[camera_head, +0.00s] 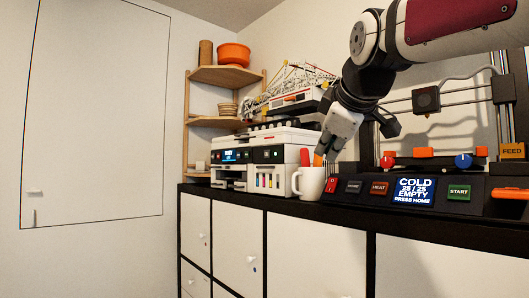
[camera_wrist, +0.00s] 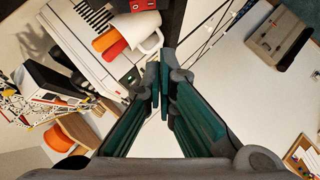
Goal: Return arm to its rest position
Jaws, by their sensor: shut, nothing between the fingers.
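My gripper (camera_head: 334,138) is raised over the shelf top in the head view, in front of the printers and close above a white mug (camera_head: 307,186) in the picture. In the wrist view my gripper (camera_wrist: 162,82) has its green fingers shut together with nothing between them. The mug, also seen in the wrist view (camera_wrist: 150,42), holds a red item (camera_head: 304,158) and an orange item (camera_head: 318,160). The fingertips appear apart from the mug. My arm reaches in from the upper right of the head view.
A white printer (camera_head: 238,171) stands left of the mug. A 3D printer's control panel (camera_head: 440,192) reads COLD, EMPTY, PRESS HOME. A wooden rack (camera_head: 212,122) holds an orange bowl (camera_head: 234,54). White cabinets (camera_head: 320,250) are below; the left wall side is clear.

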